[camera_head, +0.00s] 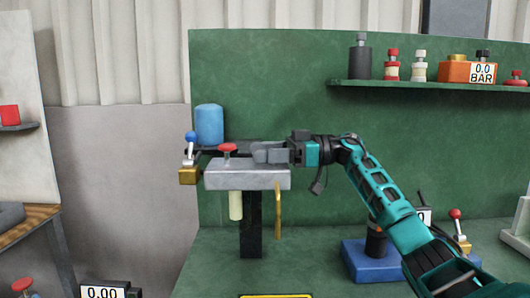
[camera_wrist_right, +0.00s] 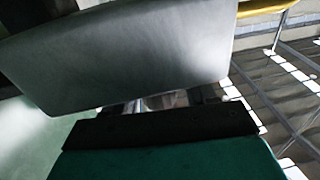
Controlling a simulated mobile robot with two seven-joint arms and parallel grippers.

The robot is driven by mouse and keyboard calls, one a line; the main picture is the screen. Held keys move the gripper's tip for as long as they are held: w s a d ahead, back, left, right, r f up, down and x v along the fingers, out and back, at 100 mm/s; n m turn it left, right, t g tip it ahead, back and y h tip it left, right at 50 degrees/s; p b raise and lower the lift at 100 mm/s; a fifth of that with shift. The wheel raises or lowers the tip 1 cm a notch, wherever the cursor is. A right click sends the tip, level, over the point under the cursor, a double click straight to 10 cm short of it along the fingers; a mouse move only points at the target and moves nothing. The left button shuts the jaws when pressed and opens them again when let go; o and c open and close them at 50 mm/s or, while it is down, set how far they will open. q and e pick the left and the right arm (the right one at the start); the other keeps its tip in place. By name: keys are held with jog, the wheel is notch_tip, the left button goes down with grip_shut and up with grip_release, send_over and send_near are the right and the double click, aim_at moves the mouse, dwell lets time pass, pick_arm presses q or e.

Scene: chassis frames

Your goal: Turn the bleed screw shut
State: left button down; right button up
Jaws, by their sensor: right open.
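A grey metal block (camera_head: 245,179) stands on a dark post (camera_head: 250,225) in front of the green panel. A red-topped knob (camera_head: 228,148) sits on its top; I cannot tell for sure that this is the bleed screw. A brass fitting with a blue-tipped lever (camera_head: 190,137) is at the block's left end. My right gripper (camera_head: 258,153) is open above the block's right part, pointing left, a little right of the red knob. In the right wrist view a large grey surface (camera_wrist_right: 150,50) covers the upper part and hides most of the fingers. My left gripper is out of view.
A blue cylinder (camera_head: 209,125) stands behind the block. A brass tube (camera_head: 278,210) hangs at its right. A green shelf (camera_head: 430,86) holds several knobs and an orange gauge box (camera_head: 454,69). A blue base (camera_head: 370,260) stands beneath my right arm.

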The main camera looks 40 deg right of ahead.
jog(key=shift+c, duration=0.4)
jog(key=c, duration=0.9)
jog(key=shift+m+t+h, duration=0.6)
jog(key=shift+m+t, duration=0.1)
jog(key=shift+t, duration=0.2)
jog(key=shift+w+d, duration=0.1)
jog(key=o, duration=1)
jog(key=b+v, duration=0.1)
jog(key=v, duration=1.2)
jog(key=shift+b, duration=0.4)
